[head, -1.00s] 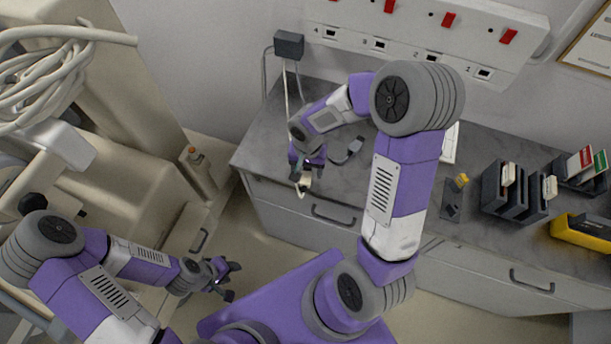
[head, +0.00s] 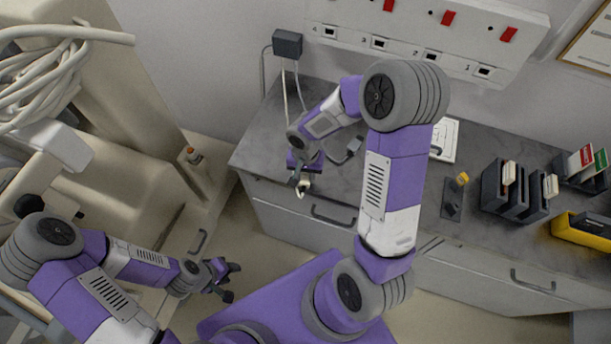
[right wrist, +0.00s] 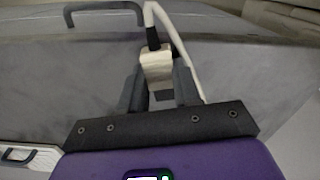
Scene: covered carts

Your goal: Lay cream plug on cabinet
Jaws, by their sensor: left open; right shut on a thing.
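The cream plug (right wrist: 157,65) is between the fingers of my right gripper (right wrist: 160,88) in the right wrist view, with a pale cord leading from its dark collar. In the head view the plug (head: 302,190) shows small below my right gripper (head: 302,175), which is shut on it at the front edge of the cabinet (head: 270,130). The cabinet has a grey marbled top. I cannot tell how far the plug is above it. My left gripper (head: 226,280) is open and empty, low and left of the cabinet.
A dark box (head: 288,43) with cords hangs on the wall beside a socket strip (head: 420,40). Black file holders (head: 505,190) and a yellow tray (head: 585,230) stand at right. A cream cart (head: 110,150) is at left.

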